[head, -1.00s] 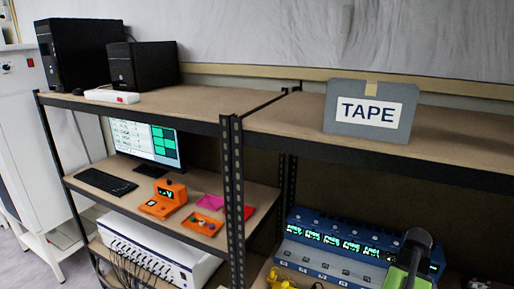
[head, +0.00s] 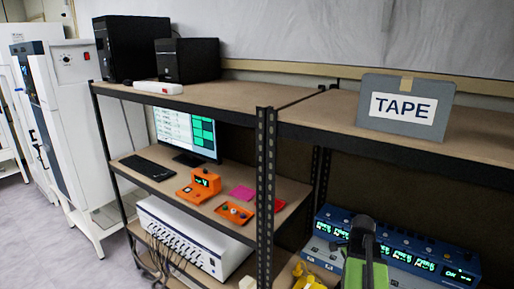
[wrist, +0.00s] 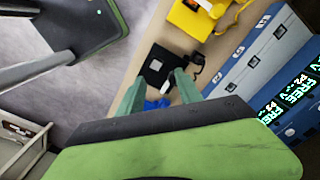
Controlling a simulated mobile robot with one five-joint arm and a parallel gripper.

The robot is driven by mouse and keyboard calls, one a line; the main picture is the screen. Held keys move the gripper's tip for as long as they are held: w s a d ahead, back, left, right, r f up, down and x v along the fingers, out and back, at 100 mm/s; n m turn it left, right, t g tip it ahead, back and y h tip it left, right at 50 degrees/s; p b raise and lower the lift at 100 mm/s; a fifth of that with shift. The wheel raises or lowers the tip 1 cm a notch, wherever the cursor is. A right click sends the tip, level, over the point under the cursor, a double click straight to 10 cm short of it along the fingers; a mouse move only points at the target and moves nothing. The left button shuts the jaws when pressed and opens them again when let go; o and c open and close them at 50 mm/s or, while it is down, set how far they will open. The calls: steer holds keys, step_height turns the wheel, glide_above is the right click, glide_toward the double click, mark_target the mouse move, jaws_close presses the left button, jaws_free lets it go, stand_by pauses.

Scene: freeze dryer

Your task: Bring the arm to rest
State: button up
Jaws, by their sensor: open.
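In the wrist view my gripper (wrist: 159,88) shows two teal fingers spread apart, with nothing held between them. Beyond the fingers, a black box (wrist: 155,70) and a small blue thing (wrist: 157,104) lie on the tan shelf, apart from the gripper as far as I can tell. In the head view, the green and black end part of my arm shows at the bottom, in front of the blue instrument row. The fingers are hidden in the head view.
The blue instrument (head: 330,222) with green displays stands on the right lower shelf, close behind my arm. A yellow device (head: 308,280) lies left of my arm. A dark shelf post (head: 265,190) stands further left. Open floor (head: 35,235) shows at far left.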

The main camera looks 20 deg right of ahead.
steer(key=w+a+f+n+b, duration=0.1)
steer(key=w+a+n, duration=0.3)
steer(key=a, duration=0.6)
steer(key=w+a+n, duration=0.3)
steer(key=w+a, duration=0.2)
steer(key=a, duration=0.5)
steer(key=a+n, duration=1.3)
steer(key=a, duration=0.3)
steer(key=shift+s+a+f+b, duration=0.15)
steer(key=shift+a+f+b, duration=0.15)
steer(key=shift+f, duration=0.15)
